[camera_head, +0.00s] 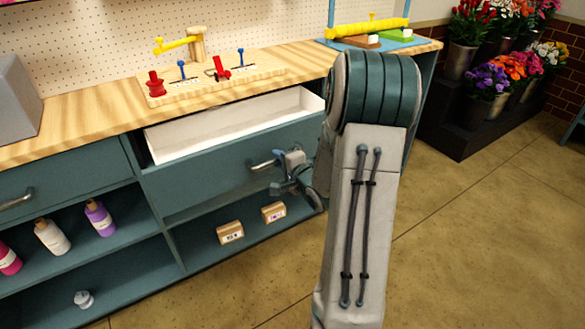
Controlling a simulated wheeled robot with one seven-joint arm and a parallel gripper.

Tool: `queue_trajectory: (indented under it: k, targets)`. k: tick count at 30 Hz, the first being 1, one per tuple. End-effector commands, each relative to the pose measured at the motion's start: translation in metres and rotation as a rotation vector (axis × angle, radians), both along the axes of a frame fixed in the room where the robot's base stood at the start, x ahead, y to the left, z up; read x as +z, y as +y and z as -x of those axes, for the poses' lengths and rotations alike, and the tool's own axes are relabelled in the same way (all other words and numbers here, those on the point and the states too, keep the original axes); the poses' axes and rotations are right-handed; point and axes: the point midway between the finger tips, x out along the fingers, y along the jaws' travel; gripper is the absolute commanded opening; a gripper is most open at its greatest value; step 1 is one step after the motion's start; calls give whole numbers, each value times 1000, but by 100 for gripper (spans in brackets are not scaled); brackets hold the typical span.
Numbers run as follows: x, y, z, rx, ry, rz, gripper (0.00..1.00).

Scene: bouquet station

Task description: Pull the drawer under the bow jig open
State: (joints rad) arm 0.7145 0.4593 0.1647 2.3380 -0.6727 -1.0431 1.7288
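The bow jig (215,82) is a light wooden board with red and blue pegs and a yellow-armed post, on the wooden worktop. The teal drawer (205,183) below it stands out from the cabinet, and its white inside (235,125) shows empty. The drawer's metal bar handle (262,164) is at the right part of its front. My gripper (287,168) is at this handle, with its fingers around or against the bar's right part. My arm hides part of the gripper and the drawer's right end, so I cannot tell how firmly the fingers close.
A shut drawer (55,190) is at the left. Shelves below hold bottles (50,237) and small boxes (230,232). A yellow roll (368,27) is on the worktop's right end. Flower buckets (460,60) stand on a dark step at right. The floor (480,240) at right is clear.

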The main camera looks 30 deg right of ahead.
Motion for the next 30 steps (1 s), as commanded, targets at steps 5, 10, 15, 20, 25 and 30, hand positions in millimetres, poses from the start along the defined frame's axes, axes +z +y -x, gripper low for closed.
queue_trajectory:
  k: [5, 10, 15, 20, 25, 30]
  targets:
    - [9, -3, 36, -6, 2, 0, 24]
    - [18, -4, 78, -8, 2, 0, 24]
    - [17, -5, 96, -5, -1, 4, 24]
    - [16, -5, 101, 4, -5, 1, 24]
    - [18, -6, 105, 9, -8, -1, 24]
    - [19, -6, 111, 10, -8, -2, 24]
